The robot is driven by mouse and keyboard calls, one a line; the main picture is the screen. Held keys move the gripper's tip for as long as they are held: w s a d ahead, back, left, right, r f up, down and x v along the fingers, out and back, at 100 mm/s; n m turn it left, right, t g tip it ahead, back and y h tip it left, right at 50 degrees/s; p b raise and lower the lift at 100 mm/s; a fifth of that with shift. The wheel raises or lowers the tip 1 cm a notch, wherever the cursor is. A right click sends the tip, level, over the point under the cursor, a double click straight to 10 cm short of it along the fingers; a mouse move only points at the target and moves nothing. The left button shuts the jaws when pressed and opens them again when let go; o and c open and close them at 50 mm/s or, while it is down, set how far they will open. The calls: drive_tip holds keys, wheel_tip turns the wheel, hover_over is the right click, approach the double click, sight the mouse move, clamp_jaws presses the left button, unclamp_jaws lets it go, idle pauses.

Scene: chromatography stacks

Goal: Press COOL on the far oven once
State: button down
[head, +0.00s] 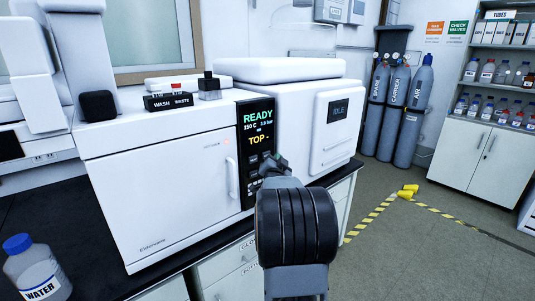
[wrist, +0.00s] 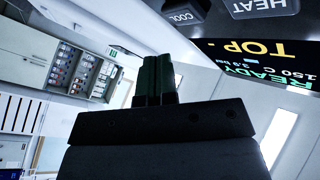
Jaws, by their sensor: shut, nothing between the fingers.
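A white oven (head: 160,180) stands on the bench, with a dark control panel (head: 246,150) at its right edge. The panel display (head: 258,125) reads READY, 150 C and TOP. The wrist view shows the panel upside down, with the COOL button (wrist: 182,17) and HEAT button (wrist: 262,8) by the display (wrist: 260,58). My gripper (head: 272,163) is in front of the lower panel, which it partly hides. In the wrist view my gripper (wrist: 155,62) is shut and empty, its tips below and left of COOL. I cannot tell whether they touch the panel.
A second white unit (head: 290,125) with an IDLE screen (head: 338,108) stands to the right. WASH and WASTE blocks (head: 168,101) sit on the oven. A WATER bottle (head: 38,268) is at the front left. Gas cylinders (head: 398,110) and shelves stand behind open floor.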

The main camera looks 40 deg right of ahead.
drive_tip(key=shift+w, duration=0.8)
drive_tip(key=shift+w, duration=0.15)
idle(1.5)
drive_tip(key=shift+w+b, duration=0.3)
drive_tip(key=shift+b, duration=0.05)
drive_tip(key=shift+w, duration=0.45)
idle(0.7)
drive_tip(key=shift+s+d, duration=0.1)
drive_tip(key=shift+s, duration=0.05)
drive_tip(key=shift+s+b, duration=0.75)
drive_tip(key=shift+b, duration=0.2)
drive_tip(key=shift+s+a+b, duration=0.15)
drive_tip(key=shift+s+b, duration=0.8)
drive_tip(key=shift+s, duration=0.3)
drive_tip(key=shift+s+a+b, duration=0.1)
drive_tip(key=shift+s+b, duration=0.85)
drive_tip(key=shift+s, duration=0.3)
